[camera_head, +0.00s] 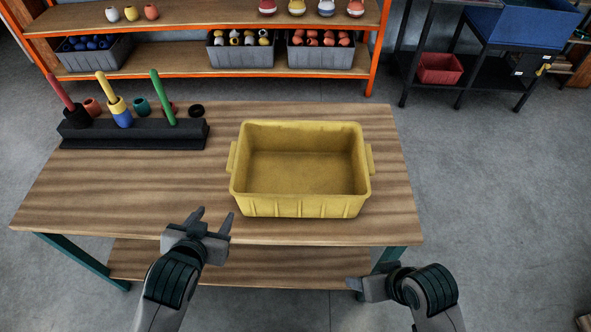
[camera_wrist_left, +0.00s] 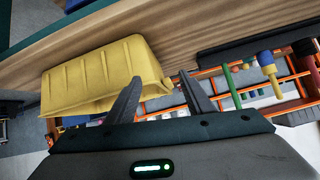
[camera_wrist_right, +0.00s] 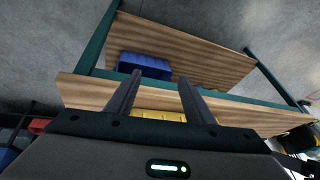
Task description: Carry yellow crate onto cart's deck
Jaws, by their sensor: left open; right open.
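The yellow crate (camera_head: 300,206) is empty and stands upright on the wooden table, with a handle on its left and right ends. It also shows in the left wrist view (camera_wrist_left: 98,75), and a strip of it shows in the right wrist view (camera_wrist_right: 158,115). My left gripper (camera_head: 218,214) is open and empty, over the table's front edge, left of and nearer than the crate, not touching it. My right gripper (camera_head: 355,288) is open in its wrist view (camera_wrist_right: 155,85), low in front of the table's right front corner and apart from the crate. I cannot make out a cart's deck for certain.
A black rack (camera_head: 135,133) with coloured pegs and rings stands at the table's back left. Orange shelving (camera_head: 200,62) with grey bins is behind. A dark stand (camera_head: 475,75) with a blue tub (camera_head: 525,25) is at back right. Floor right of the table is clear.

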